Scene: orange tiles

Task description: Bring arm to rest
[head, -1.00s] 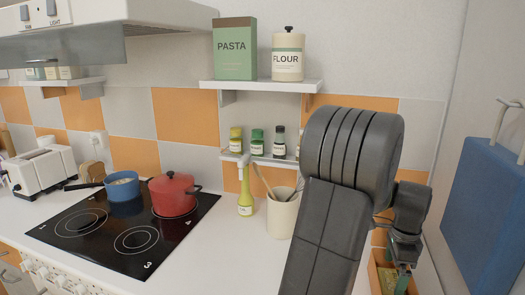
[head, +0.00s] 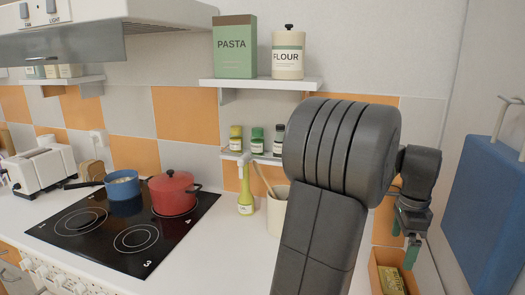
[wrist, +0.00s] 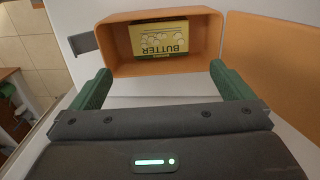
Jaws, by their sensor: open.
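My gripper (head: 411,252) hangs at the right of the head view, partly hidden by my own arm. In the wrist view my gripper (wrist: 158,88) shows two green fingers spread wide apart with nothing between them. Beyond the fingertips, an orange bin (wrist: 112,38) holds a yellow butter pack (wrist: 160,41). In the head view the orange bin (head: 378,278) and the butter pack (head: 391,280) show below the gripper, apart from it.
A red pot (head: 172,196) and a blue pan (head: 122,187) stand on the black stove (head: 100,232). A utensil crock (head: 277,213) and a yellow-green bottle (head: 245,200) stand behind my arm. A shelf (head: 262,85) holds pasta and flour. A blue board (head: 487,210) hangs at right.

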